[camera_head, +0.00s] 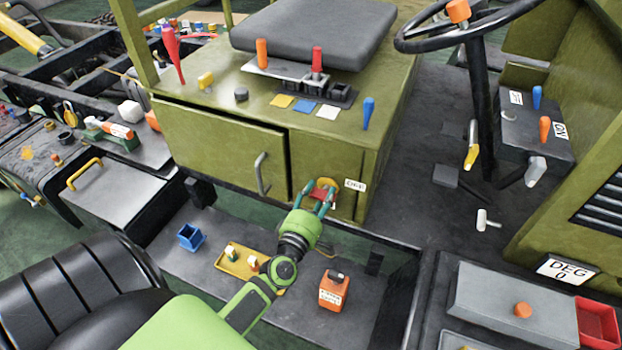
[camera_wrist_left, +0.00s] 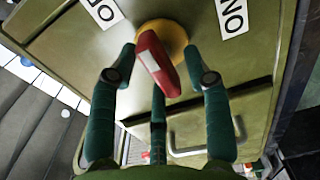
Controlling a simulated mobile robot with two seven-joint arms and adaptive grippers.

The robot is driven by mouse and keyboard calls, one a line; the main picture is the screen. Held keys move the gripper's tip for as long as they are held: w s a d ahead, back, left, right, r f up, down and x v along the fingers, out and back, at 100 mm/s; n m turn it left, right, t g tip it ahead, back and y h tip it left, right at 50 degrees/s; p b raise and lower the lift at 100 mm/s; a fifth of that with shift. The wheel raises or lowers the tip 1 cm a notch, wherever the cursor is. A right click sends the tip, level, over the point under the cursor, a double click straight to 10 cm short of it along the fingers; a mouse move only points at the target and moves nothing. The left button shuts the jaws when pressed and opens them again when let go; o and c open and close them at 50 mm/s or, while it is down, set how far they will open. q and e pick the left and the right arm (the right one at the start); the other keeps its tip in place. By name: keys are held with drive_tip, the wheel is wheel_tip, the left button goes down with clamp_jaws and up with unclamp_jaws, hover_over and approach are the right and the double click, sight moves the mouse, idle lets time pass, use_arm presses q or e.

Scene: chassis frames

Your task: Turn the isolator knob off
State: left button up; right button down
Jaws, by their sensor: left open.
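The isolator knob is a red bar handle with a white mark on a yellow round base, on the green cabinet's front; it shows in the head view (camera_head: 322,194) and the left wrist view (camera_wrist_left: 163,66). In the wrist view the handle lies tilted, between an ON label (camera_wrist_left: 232,17) and a partly cut-off label (camera_wrist_left: 103,12). My left gripper (camera_head: 321,189) is open in front of the knob. In the wrist view its fingers stand on both sides of the handle, with a third below; I cannot tell whether any finger touches it. My right gripper is out of view.
The cabinet door with a grey handle (camera_head: 262,174) is left of the knob. A steering wheel (camera_head: 470,30) stands at the upper right.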

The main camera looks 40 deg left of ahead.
use_arm(q)
drive_tip(key=v, duration=1.1)
drive_tip(key=shift+s, duration=0.15)
